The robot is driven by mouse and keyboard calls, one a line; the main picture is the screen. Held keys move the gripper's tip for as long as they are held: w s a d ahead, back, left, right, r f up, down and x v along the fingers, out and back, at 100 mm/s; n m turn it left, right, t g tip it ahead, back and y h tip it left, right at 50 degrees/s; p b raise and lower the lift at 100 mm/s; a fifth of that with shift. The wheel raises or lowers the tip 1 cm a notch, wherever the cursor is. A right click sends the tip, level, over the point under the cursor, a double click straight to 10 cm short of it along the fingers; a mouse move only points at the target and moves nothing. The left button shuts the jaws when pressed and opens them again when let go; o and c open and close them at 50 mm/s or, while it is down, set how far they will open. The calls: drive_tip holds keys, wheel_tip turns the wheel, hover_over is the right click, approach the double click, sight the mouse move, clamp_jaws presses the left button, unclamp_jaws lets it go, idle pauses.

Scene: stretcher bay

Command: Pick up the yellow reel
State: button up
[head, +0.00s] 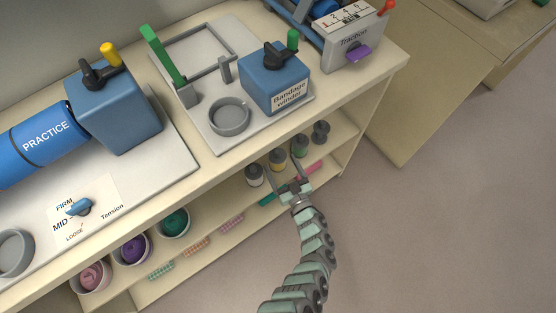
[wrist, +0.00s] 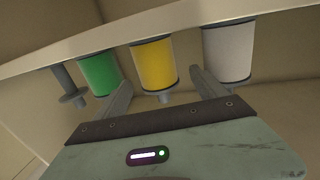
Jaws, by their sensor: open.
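The yellow reel (head: 278,159) hangs in a row under the upper board of the shelf unit, between a white reel (head: 254,174) and a green reel (head: 299,147). In the wrist view the yellow reel (wrist: 154,65) is upright, with dark end rims and a grey stub below. My gripper (head: 288,170) is open and empty, just in front of and below the yellow reel. In the wrist view its fingers (wrist: 160,84) stand apart, one toward the green reel (wrist: 99,73) and one toward the white reel (wrist: 228,53), with the yellow reel between them beyond the tips.
An empty grey holder (head: 320,132) ends the row. Tubs of purple (head: 131,247), teal (head: 174,221) and pink (head: 91,275) material stand on the shelf at left. A blue bandage winder (head: 273,78) stands on top. The floor at right is clear.

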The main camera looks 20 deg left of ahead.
sight(281, 163)
drive_tip(key=b+x, duration=0.1)
drive_tip(key=x, duration=0.3)
drive_tip(key=shift+w+a, duration=0.1)
drive_tip(key=shift+w, duration=0.15)
drive_tip(key=shift+s, duration=0.1)
drive_tip(key=shift+c, duration=0.8)
drive_tip(key=c, duration=1.3)
drive_tip(key=shift+r, duration=0.2)
